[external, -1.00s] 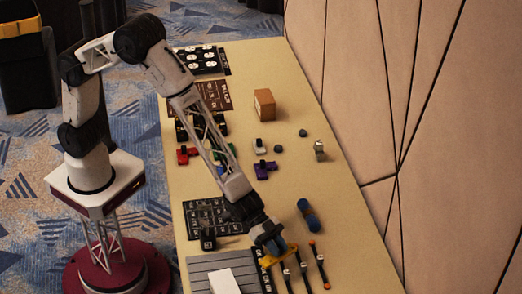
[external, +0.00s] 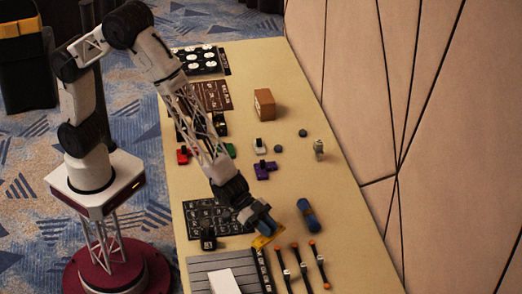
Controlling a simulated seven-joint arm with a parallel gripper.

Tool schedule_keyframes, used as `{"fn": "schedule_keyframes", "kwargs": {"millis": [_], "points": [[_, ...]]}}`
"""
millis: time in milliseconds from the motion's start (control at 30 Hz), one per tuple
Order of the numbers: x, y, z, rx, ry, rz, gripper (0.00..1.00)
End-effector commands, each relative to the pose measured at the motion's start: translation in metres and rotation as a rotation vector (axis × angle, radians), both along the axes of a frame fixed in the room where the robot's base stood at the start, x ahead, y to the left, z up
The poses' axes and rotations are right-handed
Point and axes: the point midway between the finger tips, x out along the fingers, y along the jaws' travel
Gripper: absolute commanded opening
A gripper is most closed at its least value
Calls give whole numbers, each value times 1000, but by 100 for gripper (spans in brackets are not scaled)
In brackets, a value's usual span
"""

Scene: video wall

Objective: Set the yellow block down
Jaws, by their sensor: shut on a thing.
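The yellow block (external: 262,241) is between the fingers of my gripper (external: 263,231), near the front part of the tan table (external: 350,225). My gripper is shut on it. The block is partly covered by the fingers. It is just left of the tops of several dark sticks with orange ends (external: 294,262) and beyond the black strip. I cannot tell whether the block touches the table.
A blue cylinder (external: 307,214) lies to the right of my gripper. A black grid board (external: 205,215) with a small black block (external: 208,239) is to the left. A grey slatted board (external: 210,265) with a white piece is in front. A brown box (external: 264,104) stands farther back.

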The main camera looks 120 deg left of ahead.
Motion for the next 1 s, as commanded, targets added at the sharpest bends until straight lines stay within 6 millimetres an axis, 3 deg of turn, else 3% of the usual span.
{"fn": "schedule_keyframes", "kwargs": {"millis": [567, 1000], "points": [[-129, 65, 29, -1, -1, 307, 0], [-248, 108, 34, -1, -1, 561, 0]]}}
